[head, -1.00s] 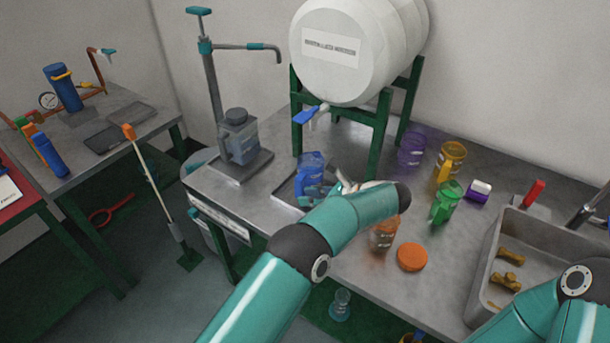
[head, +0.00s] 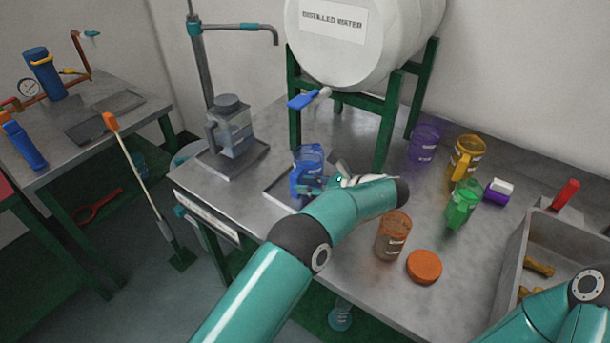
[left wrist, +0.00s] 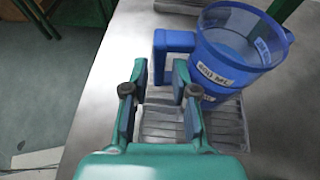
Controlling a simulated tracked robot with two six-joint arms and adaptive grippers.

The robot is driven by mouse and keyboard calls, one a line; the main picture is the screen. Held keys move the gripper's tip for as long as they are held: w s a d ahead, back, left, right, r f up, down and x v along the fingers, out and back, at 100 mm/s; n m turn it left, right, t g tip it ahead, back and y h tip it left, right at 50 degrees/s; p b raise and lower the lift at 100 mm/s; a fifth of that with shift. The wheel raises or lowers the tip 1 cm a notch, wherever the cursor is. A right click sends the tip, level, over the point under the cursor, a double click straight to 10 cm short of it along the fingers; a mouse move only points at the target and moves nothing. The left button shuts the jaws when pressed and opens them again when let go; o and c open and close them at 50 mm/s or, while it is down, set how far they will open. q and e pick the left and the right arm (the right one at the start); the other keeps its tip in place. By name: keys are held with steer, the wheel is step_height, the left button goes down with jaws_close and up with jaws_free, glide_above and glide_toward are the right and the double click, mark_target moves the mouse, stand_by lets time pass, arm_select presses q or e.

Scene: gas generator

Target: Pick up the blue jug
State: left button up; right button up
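The blue jug (head: 307,163) stands upright on a small metal tray (head: 276,189) under the tap of the white barrel. In the left wrist view the jug (left wrist: 240,50) is at the upper right, with its handle (left wrist: 172,48) pointing left. My left gripper (left wrist: 157,85) is open, its two fingers just short of the handle, which lies ahead between the fingertips. In the head view the left gripper (head: 328,183) is beside the jug and partly hidden by my wrist. My right arm shows at the lower right; its gripper is out of frame.
The white barrel (head: 365,40) on a green stand (head: 382,120) is behind the jug. A grey jug (head: 231,130) stands left. Orange (head: 392,236), green (head: 463,203), yellow (head: 466,158) and purple (head: 424,143) containers stand right, near a metal sink (head: 520,250).

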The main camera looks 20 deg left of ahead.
mark_target(295, 197)
arm_select(q)
steer(key=p+x, duration=0.1)
steer(key=x, duration=0.3)
steer(key=shift+a+f, duration=0.15)
steer(key=shift+a, duration=0.05)
jaws_close()
